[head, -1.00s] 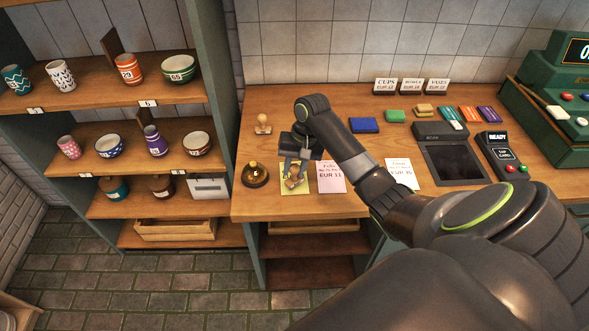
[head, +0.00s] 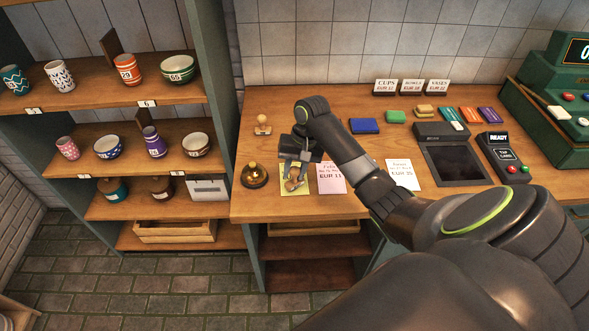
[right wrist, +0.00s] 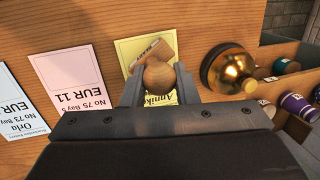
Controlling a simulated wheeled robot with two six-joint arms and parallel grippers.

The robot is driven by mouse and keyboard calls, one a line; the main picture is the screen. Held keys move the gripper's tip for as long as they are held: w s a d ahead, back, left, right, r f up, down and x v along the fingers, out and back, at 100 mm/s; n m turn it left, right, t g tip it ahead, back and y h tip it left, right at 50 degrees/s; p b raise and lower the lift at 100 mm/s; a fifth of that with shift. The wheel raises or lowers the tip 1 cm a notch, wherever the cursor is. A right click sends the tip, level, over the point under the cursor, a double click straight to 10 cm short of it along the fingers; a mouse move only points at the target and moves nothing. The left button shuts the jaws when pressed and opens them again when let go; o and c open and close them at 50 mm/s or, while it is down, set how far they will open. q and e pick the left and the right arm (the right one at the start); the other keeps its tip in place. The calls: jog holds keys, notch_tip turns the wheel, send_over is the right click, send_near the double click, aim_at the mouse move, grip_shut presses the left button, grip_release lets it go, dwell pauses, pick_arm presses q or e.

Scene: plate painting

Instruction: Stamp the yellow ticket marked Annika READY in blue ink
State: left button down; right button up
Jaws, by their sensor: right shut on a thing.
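The yellow ticket (head: 302,190) lies on the counter near its front edge. It also shows in the right wrist view (right wrist: 128,48), with part of the name Annika readable below the stamp. My right gripper (head: 294,178) is over this ticket, shut on a wooden stamp (head: 292,185). In the right wrist view the stamp's round knob (right wrist: 158,77) sits between the fingers, and its block has dark lettering that seems to say READY. I cannot tell whether the stamp touches the paper. The blue ink pad (head: 364,125) lies farther back on the counter. My left gripper is out of view.
A brass bell (head: 254,176) stands just left of the ticket. A pink ticket (head: 331,178) and a white ticket (head: 402,175) lie to the right. Another wooden stamp (head: 263,125) stands farther back. A green pad (head: 395,116) and a dark scanner (head: 455,163) are at right.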

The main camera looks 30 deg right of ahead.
jog(key=shift+f, duration=0.5)
dwell(0.3)
jog(key=shift+s+f+p, duration=0.1)
jog(key=shift+f+p, duration=0.05)
jog(key=shift+p, duration=0.3)
dwell(2.2)
jog(key=p+v, duration=0.2)
jog(key=p, duration=0.1)
jog(key=a+p+v, duration=0.1)
jog(key=p+v, duration=0.2)
jog(key=shift+w+a+r+p, duration=0.1)
jog(key=shift+w+r+p, duration=0.15)
jog(key=shift+p, duration=0.15)
jog(key=shift+a+p+v, duration=0.2)
jog(key=shift+p+v, duration=0.4)
jog(key=shift+v, duration=0.35)
